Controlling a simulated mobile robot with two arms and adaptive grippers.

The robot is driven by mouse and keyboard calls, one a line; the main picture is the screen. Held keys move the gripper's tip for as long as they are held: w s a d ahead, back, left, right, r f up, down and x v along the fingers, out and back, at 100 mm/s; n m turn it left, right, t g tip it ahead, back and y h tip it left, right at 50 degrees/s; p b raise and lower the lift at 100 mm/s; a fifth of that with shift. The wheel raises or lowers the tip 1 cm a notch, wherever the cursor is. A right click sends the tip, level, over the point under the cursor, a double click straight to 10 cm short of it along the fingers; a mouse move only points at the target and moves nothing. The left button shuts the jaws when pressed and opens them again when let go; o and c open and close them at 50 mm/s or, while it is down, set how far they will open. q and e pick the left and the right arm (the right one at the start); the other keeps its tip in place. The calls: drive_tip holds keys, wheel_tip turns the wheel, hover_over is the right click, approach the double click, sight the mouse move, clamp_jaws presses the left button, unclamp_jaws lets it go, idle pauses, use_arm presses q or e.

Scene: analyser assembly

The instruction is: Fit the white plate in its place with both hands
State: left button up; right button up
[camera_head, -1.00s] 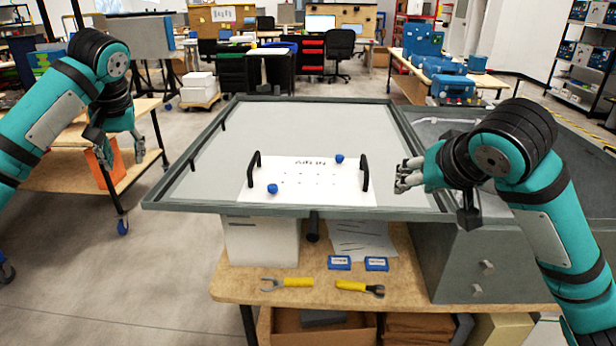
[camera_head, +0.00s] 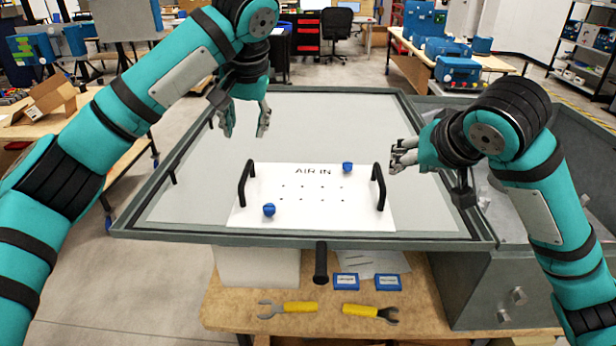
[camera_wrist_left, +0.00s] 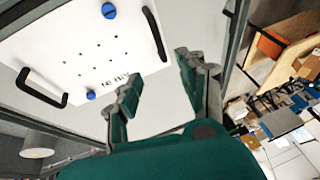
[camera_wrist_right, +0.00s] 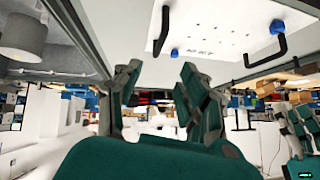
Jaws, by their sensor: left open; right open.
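The white plate (camera_head: 310,212) lies on the grey panel inside the frame (camera_head: 300,241), near its front edge. It has a black handle at each end, two blue knobs, small holes and the words "AIR IN". My left gripper (camera_head: 245,122) is open and empty above the panel, behind and above the plate's left handle (camera_head: 247,184). My right gripper (camera_head: 398,158) is open and empty, close to the right handle (camera_head: 380,187) and apart from it. The plate also shows in the left wrist view (camera_wrist_left: 75,65) and in the right wrist view (camera_wrist_right: 205,18).
Below the frame, a wooden bench (camera_head: 240,306) holds two yellow-handled tools (camera_head: 298,307), two small blue boxes (camera_head: 346,281) and papers. A grey cabinet (camera_head: 485,290) stands at the right. The panel behind the plate is clear.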

sight(246, 171)
use_arm(q)
drive_tip(key=x, duration=1.6)
drive_tip(key=shift+w+f, duration=0.15)
drive_tip(key=shift+f, duration=0.15)
use_arm(e)
drive_tip(key=x, duration=1.6)
drive_tip(key=shift+w+f, duration=0.2)
drive_tip(key=shift+f, duration=0.05)
use_arm(q)
clamp_jaws()
use_arm(e)
clamp_jaws()
use_arm(q)
drive_tip(key=shift+r, duration=0.1)
use_arm(e)
drive_tip(key=shift+r, duration=0.1)
